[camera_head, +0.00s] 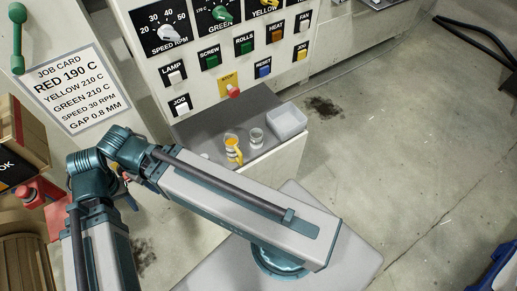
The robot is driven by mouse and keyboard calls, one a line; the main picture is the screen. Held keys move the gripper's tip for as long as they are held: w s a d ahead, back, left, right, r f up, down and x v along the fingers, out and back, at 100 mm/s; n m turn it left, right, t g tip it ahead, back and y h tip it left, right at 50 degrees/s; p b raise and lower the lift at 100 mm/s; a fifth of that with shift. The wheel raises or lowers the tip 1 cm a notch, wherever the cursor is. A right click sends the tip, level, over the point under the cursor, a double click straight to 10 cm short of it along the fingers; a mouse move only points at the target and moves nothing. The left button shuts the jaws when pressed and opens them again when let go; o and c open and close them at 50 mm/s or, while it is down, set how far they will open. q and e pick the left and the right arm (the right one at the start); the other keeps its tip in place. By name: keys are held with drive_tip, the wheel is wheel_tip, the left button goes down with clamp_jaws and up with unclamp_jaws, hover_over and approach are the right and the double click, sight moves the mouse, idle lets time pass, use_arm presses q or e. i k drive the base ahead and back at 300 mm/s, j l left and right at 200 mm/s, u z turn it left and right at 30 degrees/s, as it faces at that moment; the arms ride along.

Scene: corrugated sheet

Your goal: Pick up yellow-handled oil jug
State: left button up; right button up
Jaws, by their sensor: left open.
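The yellow-handled oil jug (231,143) stands upright on the grey shelf (197,131) below the machine's control panel. It is a small clear jug with amber contents, and its yellow handle shows on its right side. Nothing is holding it. My left arm crosses the picture below and left of the shelf. My left gripper (124,173) shows only as a small dark part beside the teal joints, left of the jug and well apart from it. It is open, its fingers are largely hidden, and nothing shows in it. My right gripper is out of the picture.
A clear cup (257,137) stands just right of the jug, with a pale grey bin (287,122) beyond it. The control panel (240,52) rises behind the shelf. A red object (40,194) and cardboard box (22,140) are at left. Floor at right is open.

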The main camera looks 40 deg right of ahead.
sight(234, 153)
drive_tip(key=z, duration=1.25)
